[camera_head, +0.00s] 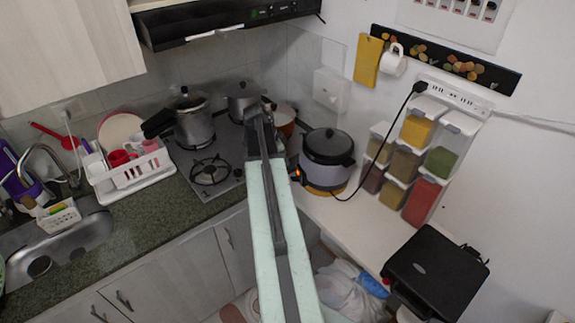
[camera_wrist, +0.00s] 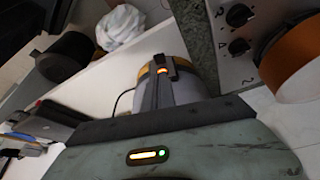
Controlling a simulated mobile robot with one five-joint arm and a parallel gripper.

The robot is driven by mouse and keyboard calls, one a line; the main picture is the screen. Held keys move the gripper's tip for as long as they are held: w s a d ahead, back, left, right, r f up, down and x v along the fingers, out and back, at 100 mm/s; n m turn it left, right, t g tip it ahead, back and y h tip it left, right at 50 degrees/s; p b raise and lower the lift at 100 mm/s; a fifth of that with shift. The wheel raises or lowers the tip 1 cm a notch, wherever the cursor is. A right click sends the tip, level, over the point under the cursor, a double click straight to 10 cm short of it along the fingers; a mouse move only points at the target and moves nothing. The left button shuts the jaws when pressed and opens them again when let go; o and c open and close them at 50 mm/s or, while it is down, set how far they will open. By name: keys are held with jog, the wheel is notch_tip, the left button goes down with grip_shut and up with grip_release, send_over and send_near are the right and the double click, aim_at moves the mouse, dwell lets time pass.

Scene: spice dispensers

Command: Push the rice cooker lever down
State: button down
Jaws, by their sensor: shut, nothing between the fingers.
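The rice cooker (camera_head: 338,149) stands on the white counter, grey with a dark lid, right of my arm. A small orange light (camera_head: 296,174) glows on its front beside my arm. The wrist view shows the cooker's pale body (camera_wrist: 186,82) and its dark front panel (camera_wrist: 160,61) with the lit orange spot. The lever itself cannot be made out. My gripper (camera_wrist: 164,84) is shut and empty, its fingers pointing at this panel. I cannot tell whether they touch it. In the head view my arm hides the fingers.
The stove (camera_head: 209,171) with pots lies left of my arm; its knobs (camera_wrist: 239,46) show in the wrist view. Spice dispensers (camera_head: 421,120) stand right of the cooker, with its black cord (camera_head: 388,137) between. A black grill (camera_head: 434,273) sits at front right.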

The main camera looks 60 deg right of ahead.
aim_at(296, 178)
jog(key=b+x, duration=0.6)
jog(key=x, duration=0.2)
jog(key=shift+w+f+b, duration=0.1)
jog(key=shift+f+b, duration=0.1)
jog(key=shift+b, duration=0.2)
jog(key=shift+d+f, duration=0.1)
jog(key=shift+f, duration=0.05)
